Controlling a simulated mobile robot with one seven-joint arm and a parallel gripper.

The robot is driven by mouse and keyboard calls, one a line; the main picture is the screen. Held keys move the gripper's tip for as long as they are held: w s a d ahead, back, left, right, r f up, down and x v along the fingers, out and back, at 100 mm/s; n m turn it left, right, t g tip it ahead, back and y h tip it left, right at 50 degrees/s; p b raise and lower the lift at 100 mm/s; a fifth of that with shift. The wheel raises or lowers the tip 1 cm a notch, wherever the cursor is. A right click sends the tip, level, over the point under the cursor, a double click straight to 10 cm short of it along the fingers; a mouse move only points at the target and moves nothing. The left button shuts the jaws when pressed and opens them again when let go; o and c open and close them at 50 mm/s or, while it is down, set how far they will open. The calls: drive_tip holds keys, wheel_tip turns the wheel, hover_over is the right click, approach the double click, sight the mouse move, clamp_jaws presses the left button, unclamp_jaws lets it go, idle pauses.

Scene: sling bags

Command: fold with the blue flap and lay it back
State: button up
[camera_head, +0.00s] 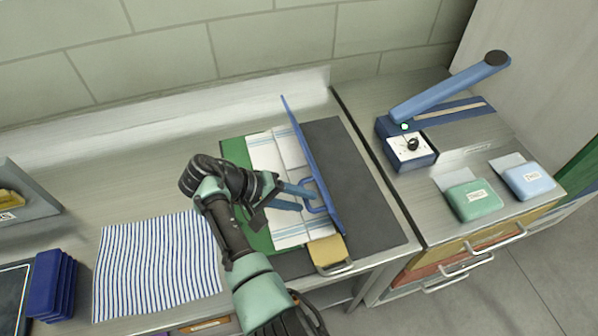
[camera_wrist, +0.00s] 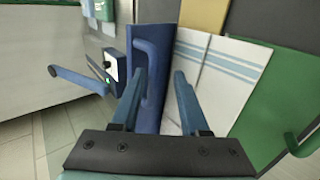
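The blue flap (camera_head: 315,165) stands raised on edge on the folding board, its handle (camera_head: 314,203) facing left toward my gripper (camera_head: 308,192). In the wrist view, the blue flap (camera_wrist: 170,50) and its handle (camera_wrist: 150,75) are close ahead of my gripper (camera_wrist: 160,74). The two fingers are apart. The handle lies near the left finger, with a gap to the right finger; I cannot tell whether it is touched. A white cloth with blue stripes (camera_head: 268,155) lies folded on the board, partly hidden by my arm.
A green flap (camera_head: 235,150) lies at the board's left and a yellow flap (camera_head: 327,250) at its front. The dark grey board surface (camera_head: 350,150) right of the blue flap is bare. A striped cloth (camera_head: 155,265) lies left. A blue lever device (camera_head: 408,148) stands right.

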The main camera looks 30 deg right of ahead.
drive_tip(key=shift+r, duration=0.1)
drive_tip(key=v, duration=1.3)
drive_tip(key=shift+c, duration=0.3)
